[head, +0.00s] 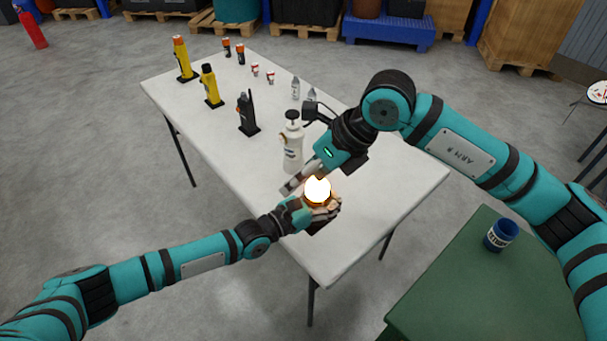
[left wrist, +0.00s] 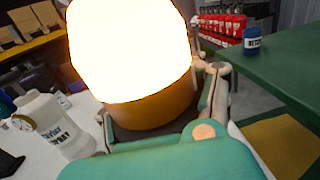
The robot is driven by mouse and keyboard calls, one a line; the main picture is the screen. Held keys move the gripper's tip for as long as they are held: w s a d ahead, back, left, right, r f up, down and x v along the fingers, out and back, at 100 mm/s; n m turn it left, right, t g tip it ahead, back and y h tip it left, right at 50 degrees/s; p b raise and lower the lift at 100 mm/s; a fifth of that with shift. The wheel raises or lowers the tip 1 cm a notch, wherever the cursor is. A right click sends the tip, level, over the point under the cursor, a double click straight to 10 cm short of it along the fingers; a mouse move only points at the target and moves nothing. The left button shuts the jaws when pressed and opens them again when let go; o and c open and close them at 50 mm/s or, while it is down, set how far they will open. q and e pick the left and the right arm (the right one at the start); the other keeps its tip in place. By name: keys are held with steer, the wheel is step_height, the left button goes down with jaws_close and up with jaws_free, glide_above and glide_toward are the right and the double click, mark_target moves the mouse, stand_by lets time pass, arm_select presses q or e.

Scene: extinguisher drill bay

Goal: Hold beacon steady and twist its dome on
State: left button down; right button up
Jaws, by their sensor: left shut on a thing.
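The beacon has a brightly glowing dome (head: 317,189) above an orange base (left wrist: 155,108). In the left wrist view the dome (left wrist: 130,50) sits upright over the base, but glare hides the joint. My left gripper (head: 323,208) is shut on the beacon's base, near the front edge of the white table (head: 345,245). Its fingers flank the base in the left wrist view. My right gripper (head: 297,182) reaches down from the right, with its fingers just up and left of the dome in the head view. Their spacing is unclear, and no contact with the dome shows.
A white spray bottle (head: 293,148) stands close behind the grippers. A black radio (head: 247,113), yellow torches (head: 209,87) and several small items stand farther back. A blue tin (head: 501,235) stands on the green table (head: 450,285) at right. The white table's right part is clear.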

arm_select(q)
steer(key=shift+c, duration=1.4)
jaws_free()
